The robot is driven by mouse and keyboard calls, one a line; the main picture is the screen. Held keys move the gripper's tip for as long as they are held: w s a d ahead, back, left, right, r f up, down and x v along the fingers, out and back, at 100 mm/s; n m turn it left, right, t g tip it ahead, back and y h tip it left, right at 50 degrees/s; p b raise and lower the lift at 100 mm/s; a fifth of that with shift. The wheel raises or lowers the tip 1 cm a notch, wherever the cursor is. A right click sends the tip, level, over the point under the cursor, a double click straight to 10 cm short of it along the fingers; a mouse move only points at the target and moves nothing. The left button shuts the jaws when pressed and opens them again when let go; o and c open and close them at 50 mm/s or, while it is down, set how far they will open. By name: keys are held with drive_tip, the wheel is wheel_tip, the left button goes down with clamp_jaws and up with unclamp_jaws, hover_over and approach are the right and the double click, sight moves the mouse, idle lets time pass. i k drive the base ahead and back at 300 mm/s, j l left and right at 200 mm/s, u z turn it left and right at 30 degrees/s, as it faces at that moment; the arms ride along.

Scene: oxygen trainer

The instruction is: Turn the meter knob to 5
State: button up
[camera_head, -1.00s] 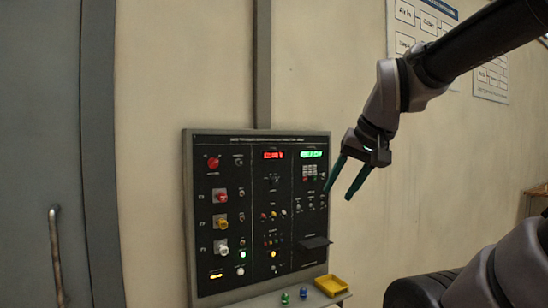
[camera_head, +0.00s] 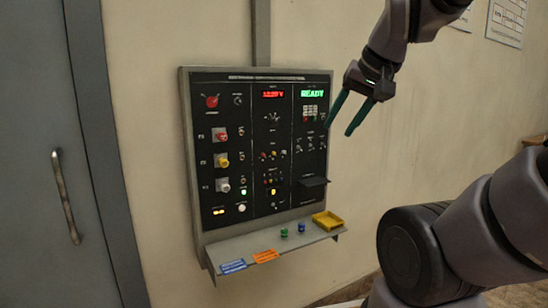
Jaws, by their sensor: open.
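The black control panel (camera_head: 318,178) hangs on the wall. In its middle column, under the red display (camera_head: 272,94), sits a small dark knob (camera_head: 272,117) that looks like the meter knob. Its pointer and scale are too small to read. The green display (camera_head: 313,93) to its right reads READY. My gripper (camera_head: 338,130) is open and empty, its two green fingers pointing down and left. In the picture it hangs at the panel's right edge, right of the knob and apart from it.
A shelf (camera_head: 225,252) juts out under the panel. It holds a yellow tray (camera_head: 328,220), a green piece (camera_head: 284,232), a blue piece (camera_head: 301,227), and blue (camera_head: 232,266) and orange (camera_head: 265,256) tags. A grey door with a handle (camera_head: 66,195) is at left.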

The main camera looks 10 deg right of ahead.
sight(273, 122)
drive_tip(key=j, duration=0.65)
drive_tip(key=i+j, duration=0.15)
drive_tip(key=j, duration=0.55)
drive_tip(key=z, duration=0.05)
